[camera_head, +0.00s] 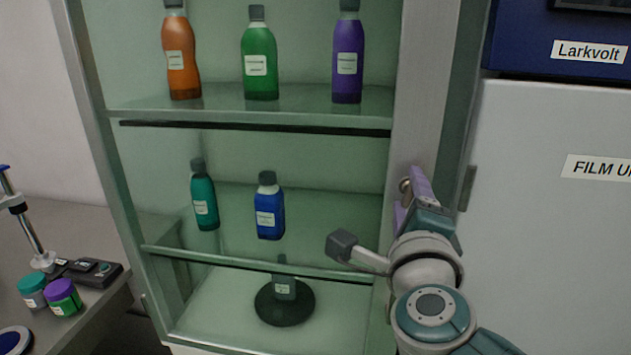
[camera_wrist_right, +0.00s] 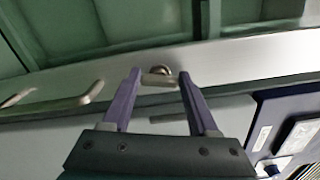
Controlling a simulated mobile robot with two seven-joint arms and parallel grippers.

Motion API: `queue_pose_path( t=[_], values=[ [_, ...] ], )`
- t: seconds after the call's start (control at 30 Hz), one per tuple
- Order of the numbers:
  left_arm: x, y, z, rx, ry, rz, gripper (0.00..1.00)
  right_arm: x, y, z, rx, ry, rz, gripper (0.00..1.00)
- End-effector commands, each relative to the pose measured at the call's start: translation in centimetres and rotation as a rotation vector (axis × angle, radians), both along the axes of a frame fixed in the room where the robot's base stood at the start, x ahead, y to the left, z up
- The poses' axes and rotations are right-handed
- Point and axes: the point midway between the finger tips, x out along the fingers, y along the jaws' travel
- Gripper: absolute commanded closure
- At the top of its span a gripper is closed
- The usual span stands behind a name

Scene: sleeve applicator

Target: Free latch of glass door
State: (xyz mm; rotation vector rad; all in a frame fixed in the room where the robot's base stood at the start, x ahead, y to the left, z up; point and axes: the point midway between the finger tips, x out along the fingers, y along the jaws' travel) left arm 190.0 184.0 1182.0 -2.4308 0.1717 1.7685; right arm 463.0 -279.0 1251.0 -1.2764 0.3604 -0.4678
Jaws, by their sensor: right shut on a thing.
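The glass door (camera_head: 315,155) stands in front of the cabinet shelves and looks closed, with a metal frame (camera_head: 415,90) down its right side. The latch (camera_head: 405,187) is a small metal knob on that frame; in the wrist view it shows as a round knob with a short bar (camera_wrist_right: 160,77). My right gripper (camera_head: 412,192) is at the latch, its purple fingers on either side. In the wrist view the right gripper (camera_wrist_right: 159,78) is shut on the latch bar between its fingertips. The gripper hides part of the latch in the head view. My left gripper is not in view.
Bottles, among them a blue one (camera_head: 269,208), stand on shelves behind the glass. A grey unit (camera_head: 560,240) with a dark handle (camera_head: 467,188) is close on the right. A counter (camera_head: 95,300) with jars is at the left.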

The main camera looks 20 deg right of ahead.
Motion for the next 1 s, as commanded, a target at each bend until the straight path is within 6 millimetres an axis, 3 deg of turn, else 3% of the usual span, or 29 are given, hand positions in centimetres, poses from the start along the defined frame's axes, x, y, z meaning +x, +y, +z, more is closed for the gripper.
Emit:
queue_pose_path(
  t=[0.4,1.0],
  values=[
    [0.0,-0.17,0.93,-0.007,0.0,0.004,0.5,0.01,0.04,-0.08,-0.194,0.12,0.0,0.96],
    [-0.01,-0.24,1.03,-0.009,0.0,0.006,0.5,0.01,0.04,-0.15,-0.237,0.145,0.001,0.96]
  ],
)
